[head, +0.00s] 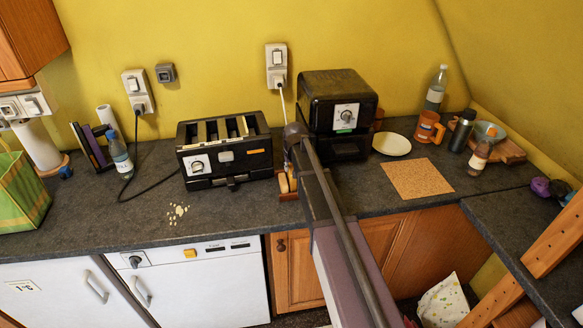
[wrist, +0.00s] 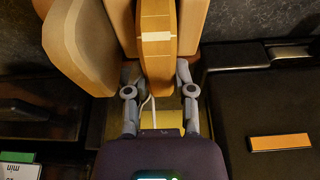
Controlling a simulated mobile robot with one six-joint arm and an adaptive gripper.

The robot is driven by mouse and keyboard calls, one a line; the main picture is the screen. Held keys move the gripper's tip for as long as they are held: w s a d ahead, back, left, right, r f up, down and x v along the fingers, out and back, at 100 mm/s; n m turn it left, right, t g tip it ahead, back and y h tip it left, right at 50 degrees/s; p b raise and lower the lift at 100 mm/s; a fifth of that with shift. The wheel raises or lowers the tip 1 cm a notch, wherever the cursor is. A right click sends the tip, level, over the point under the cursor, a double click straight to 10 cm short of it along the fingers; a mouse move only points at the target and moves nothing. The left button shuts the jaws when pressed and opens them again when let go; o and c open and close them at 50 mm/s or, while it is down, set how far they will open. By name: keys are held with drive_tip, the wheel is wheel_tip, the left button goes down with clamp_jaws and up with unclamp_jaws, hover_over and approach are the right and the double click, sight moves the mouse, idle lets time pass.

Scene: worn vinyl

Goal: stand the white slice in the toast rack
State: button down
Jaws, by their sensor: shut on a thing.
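My gripper (wrist: 158,92) is shut on a slice seen edge-on, which I take as the white slice (wrist: 155,75). It has a brown crust edge with a pale band across it, and one finger lies on each side. Tan slices stand close beside it, a large one on the left (wrist: 75,45) and another on the right (wrist: 192,25). In the head view the wooden toast rack (head: 288,196) shows partly beside my arm, between the two black appliances, with pale slices in it. My gripper is hidden there by my arm. I cannot tell whether the held slice touches the rack's base.
A black toaster (head: 222,145) stands left of the rack and a black boxy appliance (head: 338,105) right of it, leaving a narrow gap. Crumbs (head: 178,213) lie in front of the toaster.

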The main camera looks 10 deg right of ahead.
idle(0.3)
drive_tip(key=shift+c, duration=1.9)
unclamp_jaws()
drive_tip(key=shift+o, duration=0.2)
drive_tip(key=shift+o, duration=1.1)
drive_tip(key=shift+p+v, duration=2.15)
drive_tip(key=shift+v, duration=0.1)
